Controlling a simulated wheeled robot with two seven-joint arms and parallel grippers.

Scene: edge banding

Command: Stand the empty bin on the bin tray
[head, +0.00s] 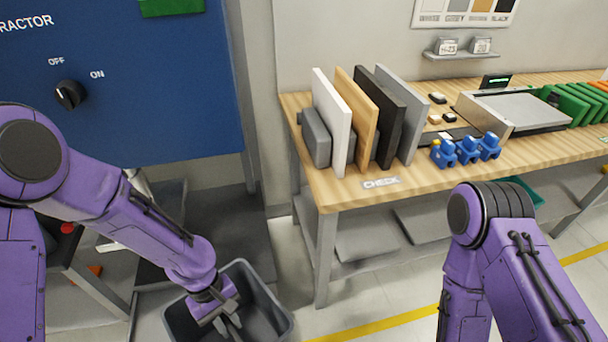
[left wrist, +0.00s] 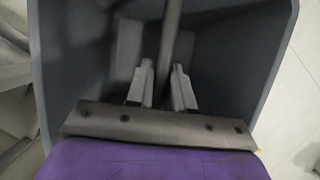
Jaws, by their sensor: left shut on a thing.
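The grey bin (head: 270,297) is at the bottom of the head view, open at the top. My left gripper (head: 230,324) reaches down into its mouth. In the left wrist view the gripper's fingers (left wrist: 160,88) close on a grey upright bar (left wrist: 171,35) inside the bin (left wrist: 276,50). The bin looks empty where its inside shows. Its underside is out of view, so I cannot tell whether it touches anything below. A dark low platform (head: 235,215) lies behind it under the blue cabinet; I cannot tell if this is the bin tray. My right gripper is out of view.
The blue extractor cabinet (head: 130,95) stands at the left. A wooden bench (head: 335,190) with upright panels (head: 330,115) and blue clamps (head: 465,150) stands right of the bin, its leg (head: 324,260) close by. Pale floor with a yellow line (head: 375,327) is clear in front.

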